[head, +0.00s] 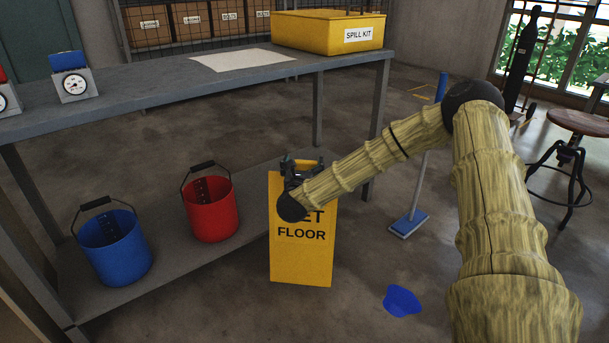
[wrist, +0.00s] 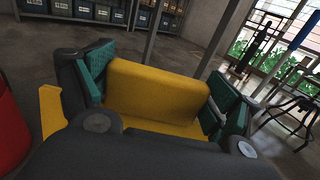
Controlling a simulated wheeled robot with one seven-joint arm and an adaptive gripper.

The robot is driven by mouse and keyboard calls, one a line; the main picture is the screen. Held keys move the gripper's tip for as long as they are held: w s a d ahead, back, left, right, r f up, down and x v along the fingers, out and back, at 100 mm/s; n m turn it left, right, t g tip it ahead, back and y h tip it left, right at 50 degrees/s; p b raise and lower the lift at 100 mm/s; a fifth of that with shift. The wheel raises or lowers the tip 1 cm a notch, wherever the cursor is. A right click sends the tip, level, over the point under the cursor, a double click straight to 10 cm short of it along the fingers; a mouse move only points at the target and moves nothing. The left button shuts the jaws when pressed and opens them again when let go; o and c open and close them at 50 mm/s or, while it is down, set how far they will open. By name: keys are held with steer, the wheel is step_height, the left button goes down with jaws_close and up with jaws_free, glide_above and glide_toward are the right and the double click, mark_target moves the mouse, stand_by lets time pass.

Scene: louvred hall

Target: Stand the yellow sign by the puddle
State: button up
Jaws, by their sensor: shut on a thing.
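The yellow sign (head: 302,255), lettered FLOOR with the line above partly hidden by my arm, is upright in front of the bench's lower shelf. My gripper (head: 301,168) is at its top edge. In the wrist view my gripper (wrist: 160,92) has its green-padded fingers on both sides of the sign's yellow top (wrist: 158,90), shut on it. I cannot tell whether the sign's bottom edge touches the floor. A small bright blue patch (head: 402,300), which looks like the puddle, lies on the floor to the right of the sign and nearer to me.
The grey bench (head: 150,90) carries a yellow spill kit box (head: 310,32). Its lower shelf holds a blue bucket (head: 115,248) and a red bucket (head: 211,210). A blue-handled floor brush (head: 409,223) stands behind the patch. A stool (head: 575,150) is at right. Floor around the patch is clear.

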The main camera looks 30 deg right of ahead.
steer(key=shift+w+f+b, duration=0.1)
steer(key=shift+f+b, duration=0.9)
steer(key=shift+f, duration=0.7)
steer(key=shift+f, duration=0.1)
steer(key=o, duration=1.8)
steer(key=shift+c, duration=0.2)
